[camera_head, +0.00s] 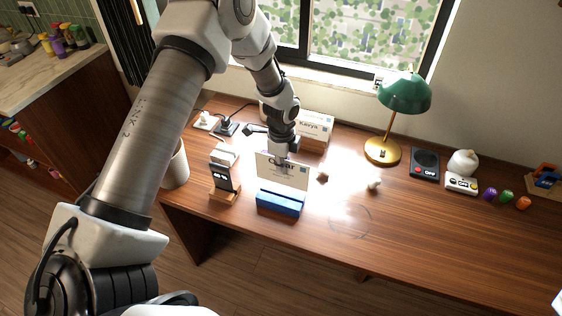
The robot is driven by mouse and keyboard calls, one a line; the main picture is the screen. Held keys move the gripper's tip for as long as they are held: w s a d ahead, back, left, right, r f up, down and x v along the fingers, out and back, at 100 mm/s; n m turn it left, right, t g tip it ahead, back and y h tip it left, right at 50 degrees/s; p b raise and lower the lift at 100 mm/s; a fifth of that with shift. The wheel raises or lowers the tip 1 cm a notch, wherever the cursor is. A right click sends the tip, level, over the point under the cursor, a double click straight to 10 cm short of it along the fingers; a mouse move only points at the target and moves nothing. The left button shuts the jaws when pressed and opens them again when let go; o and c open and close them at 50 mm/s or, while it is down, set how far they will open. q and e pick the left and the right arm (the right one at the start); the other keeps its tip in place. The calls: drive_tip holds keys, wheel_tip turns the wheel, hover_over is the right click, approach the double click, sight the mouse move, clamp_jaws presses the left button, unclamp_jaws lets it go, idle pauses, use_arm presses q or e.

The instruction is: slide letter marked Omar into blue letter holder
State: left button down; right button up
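A cream letter (290,176) stands upright at the front left part of the desk. Its lower edge meets the blue letter holder (279,205), and I cannot tell how deep in the slot it sits. My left gripper (282,163) comes down from above at the letter's top edge and appears shut on it. The gripper covers most of the printed name, so I cannot read it fully. My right gripper is not in view.
A second letter (313,122) stands in a wooden holder (313,142) behind. A phone on a stand (222,178) is left of the blue holder. A green lamp (404,93) and small items are to the right. The front right of the desk is clear.

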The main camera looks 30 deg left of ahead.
sight(281, 182)
use_arm(q)
drive_tip(key=f+b, duration=0.1)
drive_tip(key=f, duration=0.1)
drive_tip(key=f+b, duration=0.3)
drive_tip(key=f, duration=0.1)
drive_tip(key=shift+w+a+f+b, duration=0.15)
drive_tip(key=shift+a+f+b, duration=0.1)
drive_tip(key=shift+f+b, duration=0.65)
drive_tip(key=shift+f, duration=0.05)
drive_tip(key=shift+f+b, duration=0.6)
drive_tip(key=shift+f, duration=0.45)
drive_tip(key=c, duration=1.2)
unclamp_jaws()
drive_tip(key=shift+c, duration=0.2)
